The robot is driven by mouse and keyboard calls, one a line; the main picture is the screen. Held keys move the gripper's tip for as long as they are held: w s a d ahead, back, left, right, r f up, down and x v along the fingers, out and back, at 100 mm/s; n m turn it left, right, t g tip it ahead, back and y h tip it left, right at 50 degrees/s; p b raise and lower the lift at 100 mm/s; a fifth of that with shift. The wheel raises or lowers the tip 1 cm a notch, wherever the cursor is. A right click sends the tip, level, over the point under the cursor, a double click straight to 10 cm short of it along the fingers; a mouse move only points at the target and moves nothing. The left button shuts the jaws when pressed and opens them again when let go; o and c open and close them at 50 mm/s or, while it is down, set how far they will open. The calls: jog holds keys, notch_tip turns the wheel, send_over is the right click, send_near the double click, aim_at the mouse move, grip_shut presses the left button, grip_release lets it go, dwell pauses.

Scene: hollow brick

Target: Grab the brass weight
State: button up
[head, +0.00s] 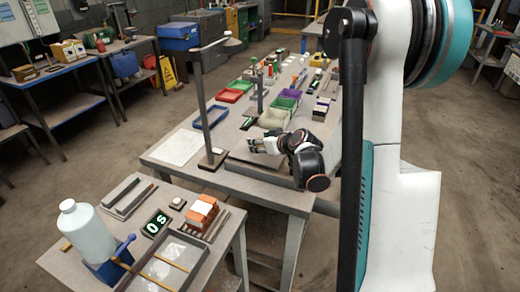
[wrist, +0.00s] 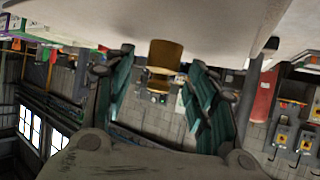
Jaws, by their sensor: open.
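The brass weight (wrist: 165,55) shows in the wrist view as a gold-brown cylinder with a narrower neck and a knob. That view is upside down, and the weight stands on a pale surface along its top edge. My gripper (wrist: 162,62) is open, with one teal-lined finger to each side of the weight in the picture. I cannot tell whether the weight lies between the fingers or just beyond them; no contact shows. In the head view my gripper (head: 254,144) is low over the middle table, pointing left. The weight cannot be made out there.
The middle table (head: 260,190) holds a post stand (head: 200,110), a pale sheet (head: 178,147), a green bin (head: 285,102) and a red tray (head: 229,95). The nearer table (head: 150,205) holds a white bottle (head: 87,230), orange bricks (head: 203,212) and a timer (head: 156,223).

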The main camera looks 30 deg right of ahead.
jog(key=shift+w+f, duration=0.25)
jog(key=shift+w, duration=0.2)
grip_shut()
jog(key=shift+r, duration=0.2)
